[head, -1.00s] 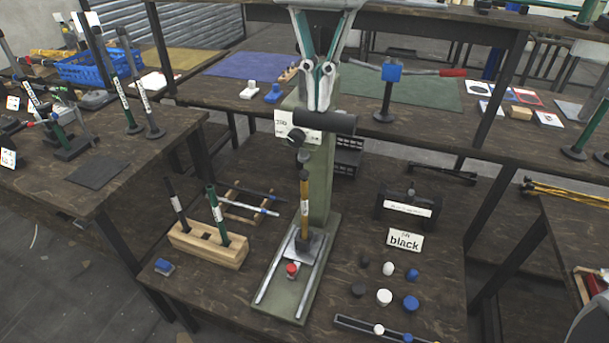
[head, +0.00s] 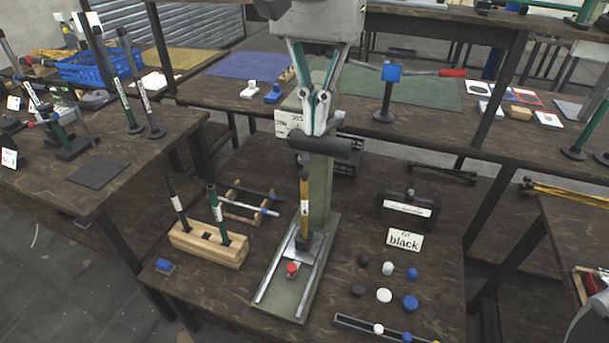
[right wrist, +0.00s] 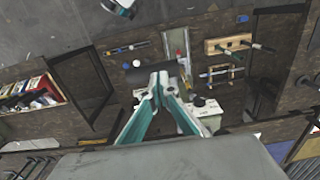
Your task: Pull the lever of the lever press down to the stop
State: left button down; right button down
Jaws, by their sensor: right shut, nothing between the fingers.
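The green lever press (head: 318,190) stands upright on the table in the middle of the head view. Its black lever grip (head: 328,148) lies crosswise in front of the column. My right gripper (head: 318,128) comes from above, shut and empty, its fingertips at the upper side of the grip. Contact looks likely, but the exact gap is unclear. The right wrist view shows the shut fingers (right wrist: 160,76) over the dark grip (right wrist: 137,76). My left gripper is not in view.
A wooden block (head: 208,244) with upright handled tools stands left of the press. A "black" sign (head: 404,241), a dark fixture and several black, white and blue pieces lie to the right. A shelf with mats and a blue-topped stand (head: 388,90) is behind.

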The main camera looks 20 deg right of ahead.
aim_at(313, 138)
jog(key=shift+f, duration=0.2)
jog(key=shift+s+a+f, duration=0.15)
jog(key=shift+s+f, duration=0.05)
jog(key=shift+f, duration=0.5)
jog(key=shift+s+a+f, duration=0.1)
jog(key=shift+s+f, duration=0.05)
jog(key=shift+f, duration=0.5)
jog(key=shift+s+a+f, duration=0.1)
jog(key=shift+s+f, duration=0.05)
jog(key=shift+f, duration=0.45)
jog(key=shift+s+a+f, duration=0.1)
jog(key=shift+s+f, duration=0.05)
jog(key=shift+f, duration=0.9)
jog(key=shift+s+a+f+b, duration=0.15)
jog(key=shift+f+b, duration=0.15)
jog(key=shift+f, duration=1.2)
jog(key=shift+f, duration=0.1)
